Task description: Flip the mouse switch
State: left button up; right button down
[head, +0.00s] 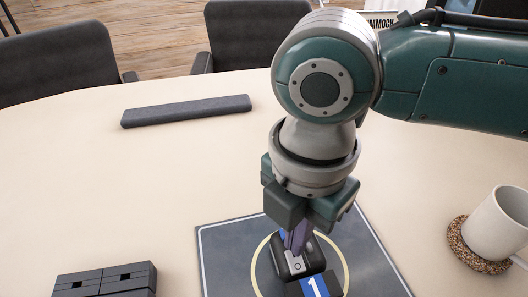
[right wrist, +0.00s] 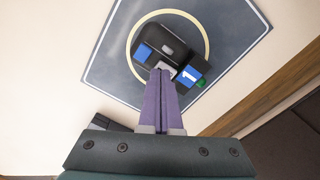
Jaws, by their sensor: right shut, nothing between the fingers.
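The mouse (head: 298,264) is a black device with a silver plate on it. It sits within a yellow ring on a dark mat (head: 230,262). In the right wrist view the mouse (right wrist: 172,38) shows its black body, with blue patches, a block marked "1" and a small green spot beside it. My right gripper (head: 293,248) points down with its purple fingers shut and empty. In the right wrist view its fingertips (right wrist: 161,72) are at the mouse's light plate; whether they touch it I cannot tell. The switch itself is hidden or too small to make out. My left gripper is not in view.
A white mug (head: 497,225) stands on a round coaster (head: 466,249) to the right. A dark grey bar (head: 187,110) lies at the back left. A black two-part box (head: 107,281) is at the front left. The table (head: 150,190) between them is clear; chairs stand behind.

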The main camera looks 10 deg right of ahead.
jog(key=shift+f+b, duration=0.5)
jog(key=shift+f, duration=0.35)
dwell(0.3)
notch_tip(320, 180, up, 7)
jog(key=p, duration=0.8)
jog(key=shift+r, duration=0.1)
